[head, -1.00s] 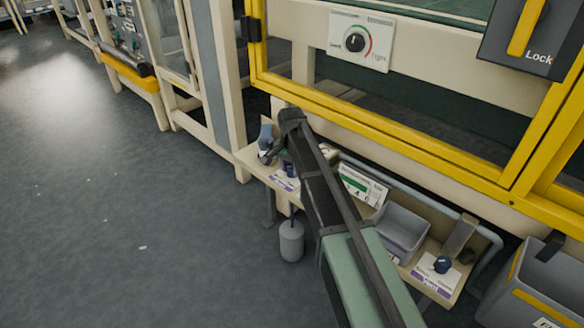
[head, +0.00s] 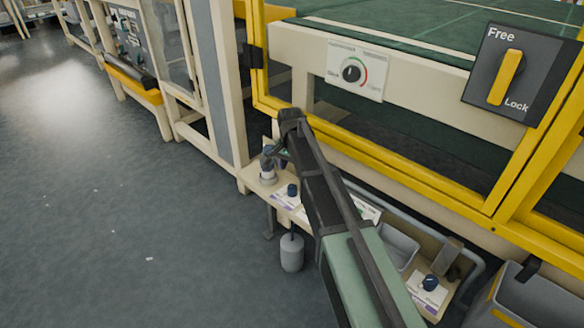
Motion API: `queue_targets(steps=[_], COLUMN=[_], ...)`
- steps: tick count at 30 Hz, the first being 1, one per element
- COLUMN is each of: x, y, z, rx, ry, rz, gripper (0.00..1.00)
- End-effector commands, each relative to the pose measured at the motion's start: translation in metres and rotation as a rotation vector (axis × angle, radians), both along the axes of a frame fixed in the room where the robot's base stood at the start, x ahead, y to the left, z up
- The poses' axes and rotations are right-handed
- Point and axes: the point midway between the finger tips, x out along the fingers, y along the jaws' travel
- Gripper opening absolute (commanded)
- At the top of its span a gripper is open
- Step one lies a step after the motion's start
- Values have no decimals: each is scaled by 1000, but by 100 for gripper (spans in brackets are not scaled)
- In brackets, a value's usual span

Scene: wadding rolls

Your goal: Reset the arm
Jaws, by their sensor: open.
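My arm (head: 335,215) reaches up and away from the bottom of the head view, over a narrow beige shelf. Its far end bends down at the shelf's left end. My gripper (head: 272,158) is small and dark there, open, close to a small grey upright object with a dark top (head: 268,178). I cannot tell whether they touch. My arm hides the middle of the shelf.
The shelf (head: 254,183) carries a dark blue knob (head: 291,190), another blue knob (head: 430,283) and a grey bin (head: 402,248). A grey cylinder (head: 291,253) hangs below. A yellow-framed machine (head: 400,160) stands behind, with a Free/Lock switch (head: 505,78). The floor (head: 110,240) at left is open.

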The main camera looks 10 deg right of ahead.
Motion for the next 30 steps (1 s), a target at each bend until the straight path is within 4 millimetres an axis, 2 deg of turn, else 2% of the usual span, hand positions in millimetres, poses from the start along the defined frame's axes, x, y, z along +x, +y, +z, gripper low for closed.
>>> queue_targets(steps=[1,3,15,17,18,20,23,27,29,30], x=[0,0,0,-4,-13,-36,-96,-201,-242,-270], y=[0,0,0,0,0,0,0,0,0,0], z=[17,21,18,18,18,18,18,18,18,18], rx=[0,0,0,0,1,3,8,17,19,21], ry=[0,0,0,0,0,0,-1,-5,-7,-8], rz=[0,0,0,9,28,87,256,572,706,795], gripper=[63,63,63,63,63,63,63,63,63,63])
